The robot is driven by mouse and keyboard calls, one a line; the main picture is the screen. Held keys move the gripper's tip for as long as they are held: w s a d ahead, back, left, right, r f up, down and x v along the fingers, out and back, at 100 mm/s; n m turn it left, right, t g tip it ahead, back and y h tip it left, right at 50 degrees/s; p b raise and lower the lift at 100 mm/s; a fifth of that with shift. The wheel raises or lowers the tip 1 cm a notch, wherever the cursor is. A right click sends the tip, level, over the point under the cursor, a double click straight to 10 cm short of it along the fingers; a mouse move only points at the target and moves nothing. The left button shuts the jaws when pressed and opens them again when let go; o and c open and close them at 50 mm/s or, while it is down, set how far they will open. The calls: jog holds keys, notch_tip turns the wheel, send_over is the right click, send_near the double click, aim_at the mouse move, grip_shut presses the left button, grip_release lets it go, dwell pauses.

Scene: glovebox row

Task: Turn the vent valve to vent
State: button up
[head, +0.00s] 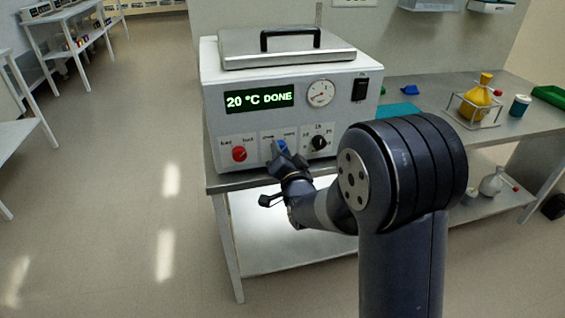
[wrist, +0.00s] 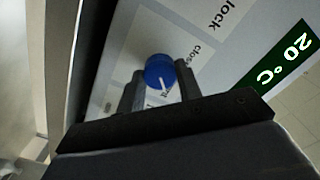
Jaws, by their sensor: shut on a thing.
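The vent valve is a blue knob (head: 282,146) on the front panel of a white box-shaped device (head: 215,100), between a red knob and a black knob. In the wrist view the blue knob (wrist: 159,70) sits between my two fingers. A white pointer line on it points down towards a partly hidden label, away from the word "close" to its upper right. My gripper (head: 284,155) is shut on the blue knob, and the fingers touch its sides. My gripper also shows in the wrist view (wrist: 158,82).
A red knob (head: 239,153) is left of the blue knob and a black knob (head: 319,142) is close on its right. The display (head: 258,99) reads "20 °C DONE". A gauge (head: 320,93) and black switch (head: 360,89) sit above. The lid (head: 285,52) is down.

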dwell(0.4)
jog(key=o, duration=1)
jog(key=shift+c, duration=0.2)
jog(key=v, duration=1)
jog(key=shift+s, duration=0.35)
jog(key=shift+w, duration=0.1)
